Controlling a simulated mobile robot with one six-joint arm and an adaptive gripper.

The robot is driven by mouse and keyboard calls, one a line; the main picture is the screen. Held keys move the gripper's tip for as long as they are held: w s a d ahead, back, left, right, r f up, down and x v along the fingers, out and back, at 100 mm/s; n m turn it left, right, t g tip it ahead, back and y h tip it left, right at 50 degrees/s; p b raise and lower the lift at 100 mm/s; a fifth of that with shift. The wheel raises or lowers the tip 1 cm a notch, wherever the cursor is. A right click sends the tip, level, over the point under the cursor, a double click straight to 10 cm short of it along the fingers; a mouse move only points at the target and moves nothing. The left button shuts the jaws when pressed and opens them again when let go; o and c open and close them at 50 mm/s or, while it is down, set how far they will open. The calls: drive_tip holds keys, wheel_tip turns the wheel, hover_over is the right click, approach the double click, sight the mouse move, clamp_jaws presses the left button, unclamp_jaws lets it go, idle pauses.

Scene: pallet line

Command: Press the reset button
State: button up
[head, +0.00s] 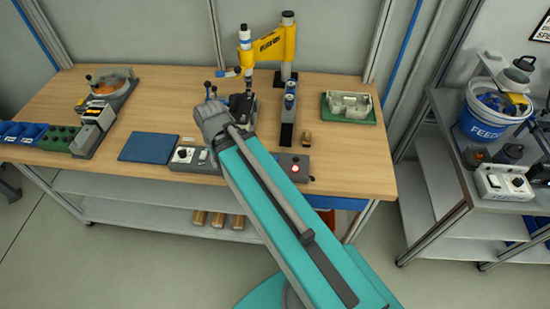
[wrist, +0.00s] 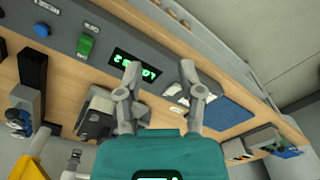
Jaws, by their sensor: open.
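A grey control panel (wrist: 62,22) runs along the table's front edge in the wrist view. It carries a round blue button (wrist: 41,30) at upper left, with a small label I cannot read clearly. A green switch (wrist: 85,45) and a dark display with green characters (wrist: 135,65) sit beside it. In the head view, the panel's right end has a red-lit spot (head: 295,168), and my arm covers its middle. My gripper (wrist: 160,70) is open and empty, fingers apart, over the display side of the panel, to the right of the blue button. The head view does not show the fingers clearly.
A white switch box (head: 188,158) and a blue mat (head: 148,147) lie left of my arm.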

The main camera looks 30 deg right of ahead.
clamp_jaws()
idle(1.1)
